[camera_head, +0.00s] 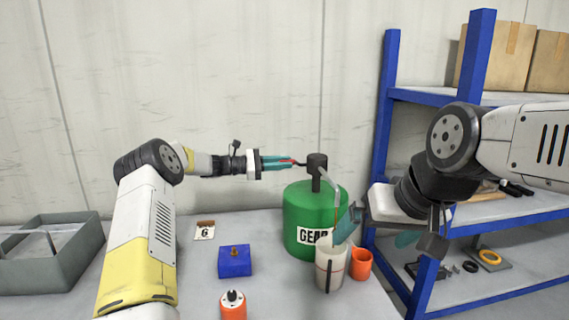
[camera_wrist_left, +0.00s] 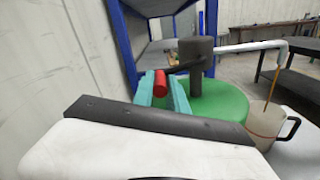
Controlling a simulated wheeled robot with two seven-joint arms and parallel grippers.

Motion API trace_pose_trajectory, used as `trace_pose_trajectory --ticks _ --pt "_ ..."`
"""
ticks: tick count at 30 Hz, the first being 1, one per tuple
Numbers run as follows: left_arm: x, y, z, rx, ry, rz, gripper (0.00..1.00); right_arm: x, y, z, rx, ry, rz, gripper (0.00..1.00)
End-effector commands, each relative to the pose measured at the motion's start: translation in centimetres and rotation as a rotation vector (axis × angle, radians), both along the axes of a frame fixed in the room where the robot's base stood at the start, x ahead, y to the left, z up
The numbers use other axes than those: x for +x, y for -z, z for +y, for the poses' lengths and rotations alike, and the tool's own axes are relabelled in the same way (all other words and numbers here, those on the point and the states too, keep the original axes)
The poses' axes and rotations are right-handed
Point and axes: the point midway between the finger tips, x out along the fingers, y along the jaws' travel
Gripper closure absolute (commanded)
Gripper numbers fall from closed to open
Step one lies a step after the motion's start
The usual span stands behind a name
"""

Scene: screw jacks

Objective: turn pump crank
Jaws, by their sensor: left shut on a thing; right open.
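The green drum labelled GEAR (camera_head: 305,205) stands on the table with a dark pump head (camera_head: 317,165) on top; the pump head (camera_wrist_left: 195,58) also shows in the left wrist view. My left gripper (camera_head: 280,162) is shut on the red crank handle (camera_wrist_left: 160,84), which sits between its teal fingers at the end of a dark crank arm (camera_wrist_left: 183,67). A pale spout (camera_wrist_left: 245,47) runs from the pump, and a thin amber line drops from it into the white jug (camera_head: 329,268). My right gripper (camera_head: 378,232) is open, beside and above the jug; whether it touches the jug is unclear.
An orange cup (camera_head: 361,263) stands just right of the jug. A blue block (camera_head: 235,261), an orange object (camera_head: 233,306) and a card marked 6 (camera_head: 204,230) lie left of the drum. A grey bin (camera_head: 50,262) is far left. Blue shelving (camera_head: 389,100) stands at right.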

Motion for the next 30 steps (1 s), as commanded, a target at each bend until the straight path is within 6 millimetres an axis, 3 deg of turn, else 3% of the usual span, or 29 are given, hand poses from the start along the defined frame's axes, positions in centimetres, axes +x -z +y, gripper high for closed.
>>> trace_pose_trajectory --ticks 21,30 --pt "-1.4 3.2 -0.2 -0.091 0.0 0.46 1.0 0.0 0.0 0.0 0.0 0.0 0.0 0.0" --pt "-1.9 3.8 -0.3 -0.111 -0.001 0.559 1.0 0.0 0.0 0.0 0.0 0.0 0.0 0.0"
